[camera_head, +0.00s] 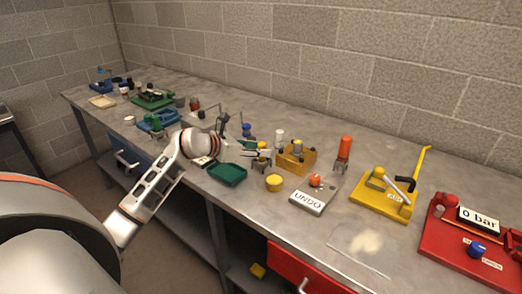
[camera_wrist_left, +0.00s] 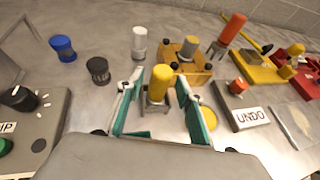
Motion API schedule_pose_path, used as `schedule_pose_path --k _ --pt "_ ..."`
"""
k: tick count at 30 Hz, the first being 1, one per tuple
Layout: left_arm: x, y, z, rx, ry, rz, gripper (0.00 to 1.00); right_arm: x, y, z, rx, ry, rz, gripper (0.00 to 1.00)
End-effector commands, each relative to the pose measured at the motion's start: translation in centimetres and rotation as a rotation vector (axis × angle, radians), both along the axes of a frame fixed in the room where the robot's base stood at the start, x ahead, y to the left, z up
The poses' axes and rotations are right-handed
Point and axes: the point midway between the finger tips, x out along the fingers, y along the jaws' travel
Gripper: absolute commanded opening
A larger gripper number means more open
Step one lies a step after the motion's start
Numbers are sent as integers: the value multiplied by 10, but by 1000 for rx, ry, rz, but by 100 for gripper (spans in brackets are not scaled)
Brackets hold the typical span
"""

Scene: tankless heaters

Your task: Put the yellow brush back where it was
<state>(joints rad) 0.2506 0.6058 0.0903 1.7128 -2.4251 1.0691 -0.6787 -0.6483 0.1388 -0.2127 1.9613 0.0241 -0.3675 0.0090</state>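A yellow-topped cylinder in a small grey legged stand, which looks like the yellow brush (camera_wrist_left: 158,84), is upright between the fingers of my left gripper (camera_wrist_left: 158,92). The fingers, with teal inner pads, are spread with visible gaps on both sides of it. In the head view my left gripper (camera_head: 256,150) reaches over the bench from the left, and the brush (camera_head: 263,145) shows small at its tips. Its lower end is hidden by the stand. My right gripper is not in view.
A round yellow piece (camera_head: 274,183), a green tray (camera_head: 227,174) and the UNDO box (camera_head: 314,198) lie near the front edge. A white cylinder (camera_wrist_left: 139,42) stands behind left.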

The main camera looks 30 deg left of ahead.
Motion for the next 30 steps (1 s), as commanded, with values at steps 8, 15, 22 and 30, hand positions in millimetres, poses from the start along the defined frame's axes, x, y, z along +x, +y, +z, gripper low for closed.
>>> schedule_pose_path --k 8,15,22,30 --pt "-51 18 22 8 3 -3 36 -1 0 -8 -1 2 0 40" --pt "-80 29 38 3 2 -1 36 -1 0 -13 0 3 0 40" --pt "-89 31 44 2 0 -2 36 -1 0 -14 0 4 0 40" --pt "-89 31 44 0 0 -1 36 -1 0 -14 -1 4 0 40"
